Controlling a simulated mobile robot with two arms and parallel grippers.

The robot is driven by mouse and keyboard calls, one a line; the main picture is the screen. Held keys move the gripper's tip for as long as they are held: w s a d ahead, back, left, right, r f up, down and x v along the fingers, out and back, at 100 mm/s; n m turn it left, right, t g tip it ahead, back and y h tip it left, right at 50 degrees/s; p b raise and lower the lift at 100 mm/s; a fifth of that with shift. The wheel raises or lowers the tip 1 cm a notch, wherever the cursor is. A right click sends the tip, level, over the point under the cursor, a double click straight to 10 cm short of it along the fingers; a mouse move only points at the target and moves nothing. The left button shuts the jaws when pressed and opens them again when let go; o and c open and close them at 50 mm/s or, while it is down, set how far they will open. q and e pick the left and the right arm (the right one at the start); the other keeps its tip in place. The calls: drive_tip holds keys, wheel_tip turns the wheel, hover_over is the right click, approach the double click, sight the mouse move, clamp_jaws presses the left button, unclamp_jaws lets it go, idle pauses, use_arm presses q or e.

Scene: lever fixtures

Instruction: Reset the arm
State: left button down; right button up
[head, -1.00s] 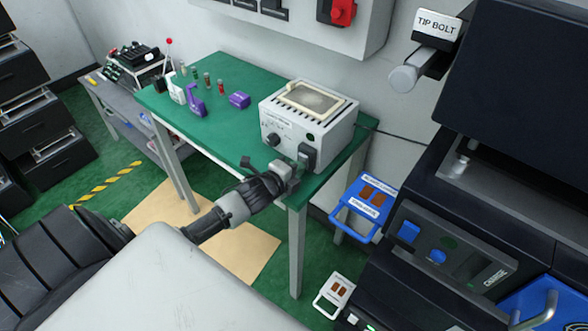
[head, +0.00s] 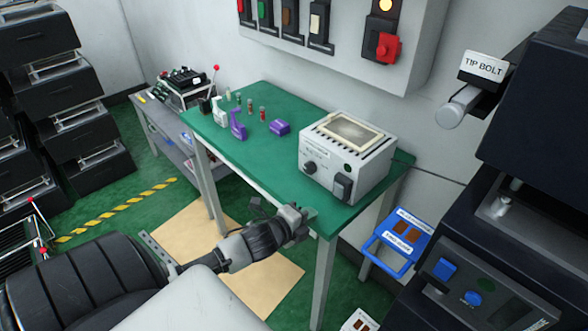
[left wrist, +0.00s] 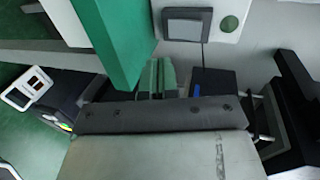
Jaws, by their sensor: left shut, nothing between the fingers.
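My left gripper (head: 299,224) is shut and empty at the front edge of the green-topped table (head: 240,163), below and left of the white box device (head: 325,178). It is apart from the device's dark switch (head: 342,187). In the left wrist view, the table edge (left wrist: 118,35) is close on the left, and the device's switch (left wrist: 185,25) shows at the top beside a green round button (left wrist: 229,24). My right gripper is not in view.
Purple items (head: 279,127) and small bottles stand at the table's far end. Black drawers (head: 85,120) stand left.

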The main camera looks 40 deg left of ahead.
use_arm(q)
drive_tip(key=shift+d+f+v, duration=0.2)
drive_tip(key=shift+v, duration=2.4)
drive_tip(key=s+a+f+n+g+y, duration=0.1)
drive_tip(key=s+f+n+g, duration=0.35)
drive_tip(key=f, duration=0.95)
drive_tip(key=s+a+f+n+g+y, duration=0.15)
drive_tip(key=s+f+n, duration=0.45)
drive_tip(key=f, duration=0.8)
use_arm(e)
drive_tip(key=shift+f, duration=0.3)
use_arm(q)
drive_tip(key=s+d+f+n+g, duration=0.2)
drive_tip(key=s+d+f, duration=0.2)
drive_tip(key=s, duration=0.4)
drive_tip(key=s+d+f+n+g+h, duration=0.1)
drive_tip(key=s+d+f+n+g, duration=0.1)
drive_tip(key=s+f, duration=0.4)
drive_tip(key=s+d+f+n+g, duration=0.2)
drive_tip(key=s+d+f, duration=0.4)
drive_tip(key=s, duration=0.5)
drive_tip(key=shift+s+d+g, duration=0.15)
drive_tip(key=shift+d+g, duration=0.2)
drive_tip(key=shift+g, duration=0.55)
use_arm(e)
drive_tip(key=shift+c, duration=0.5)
